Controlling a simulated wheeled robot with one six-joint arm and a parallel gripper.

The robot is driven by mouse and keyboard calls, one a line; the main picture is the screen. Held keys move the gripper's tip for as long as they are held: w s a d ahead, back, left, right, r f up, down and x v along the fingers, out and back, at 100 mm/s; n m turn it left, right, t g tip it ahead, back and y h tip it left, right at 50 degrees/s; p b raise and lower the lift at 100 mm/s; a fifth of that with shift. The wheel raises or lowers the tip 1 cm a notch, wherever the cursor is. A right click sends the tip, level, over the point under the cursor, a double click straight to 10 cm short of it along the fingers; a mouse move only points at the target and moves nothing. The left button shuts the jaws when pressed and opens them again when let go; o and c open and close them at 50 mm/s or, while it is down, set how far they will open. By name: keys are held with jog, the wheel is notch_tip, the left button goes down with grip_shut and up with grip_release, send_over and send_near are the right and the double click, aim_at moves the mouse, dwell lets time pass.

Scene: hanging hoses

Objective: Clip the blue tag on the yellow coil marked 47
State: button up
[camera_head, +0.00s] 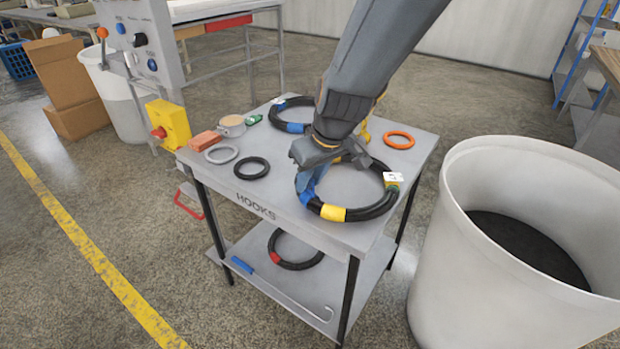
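A black hose coil (372,211) with a yellow band (333,212) and a blue band (306,197) lies on the tabletop's front right. A small white label with dark marking (393,177) sits on its right side; the marking is too small to read. My gripper (322,163) is over the left part of this coil, pointing down. A blue piece (311,179) shows just under it; I cannot tell whether it is a tag in the fingers or part of the coil's band. The fingertips are not clear. Another black coil (280,116) with a blue band lies behind, partly hidden by my arm.
The grey table (240,202) also holds an orange ring (399,140), a black ring (252,168), a grey ring (221,154), a reddish block (205,141) and a round tin (232,126). A red-banded coil (295,264) lies on the lower shelf. A large white bin (450,255) stands close right.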

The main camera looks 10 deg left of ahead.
jog(key=v, duration=0.8)
jog(key=s+d+f+m+g+h, duration=0.1)
jog(key=s+d+f+m, duration=0.1)
jog(key=d, duration=0.8)
jog(key=s+d+f+m+g+h, duration=0.1)
jog(key=s+d+f+m, duration=0.1)
jog(key=s+d+m, duration=0.2)
jog(key=s+d+f+m+g+h, duration=0.1)
jog(key=s+d+f+m, duration=0.2)
jog(key=s+d, duration=0.4)
jog(key=d, duration=0.8)
jog(key=shift+s+d, duration=0.35)
